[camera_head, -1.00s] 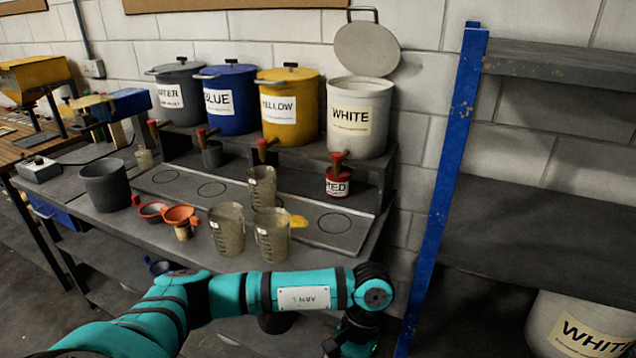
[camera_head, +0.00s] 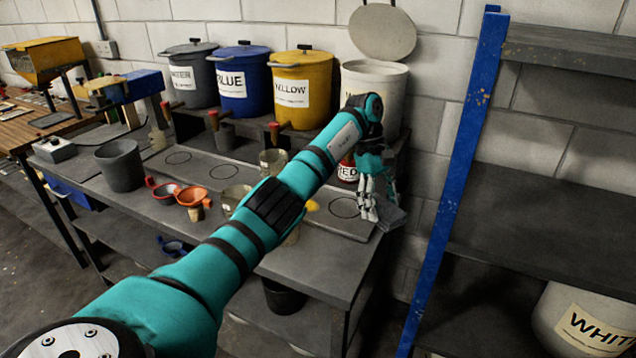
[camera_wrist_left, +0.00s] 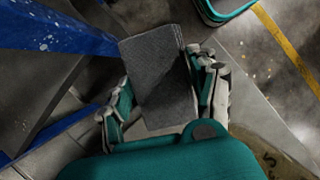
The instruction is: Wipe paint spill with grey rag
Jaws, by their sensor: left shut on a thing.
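My left gripper (camera_head: 370,208) is at the right end of the bench, with its fingers pointing down. It is shut on a folded grey rag (camera_head: 392,217), which sticks out to the right of the fingers. In the left wrist view the rag (camera_wrist_left: 158,78) lies between the two fingers of the gripper (camera_wrist_left: 165,95). A small yellow paint spill (camera_head: 312,206) shows on the bench to the left of the gripper, just beyond my forearm, which may hide part of it. My right gripper is not in view.
Measuring cups, one of them at the back (camera_head: 272,161), stand partly behind my arm. Paint drums with taps, such as the yellow drum (camera_head: 302,88), line the raised shelf. A red can (camera_head: 348,172) stands close behind the gripper. A blue rack post (camera_head: 455,180) rises to the right.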

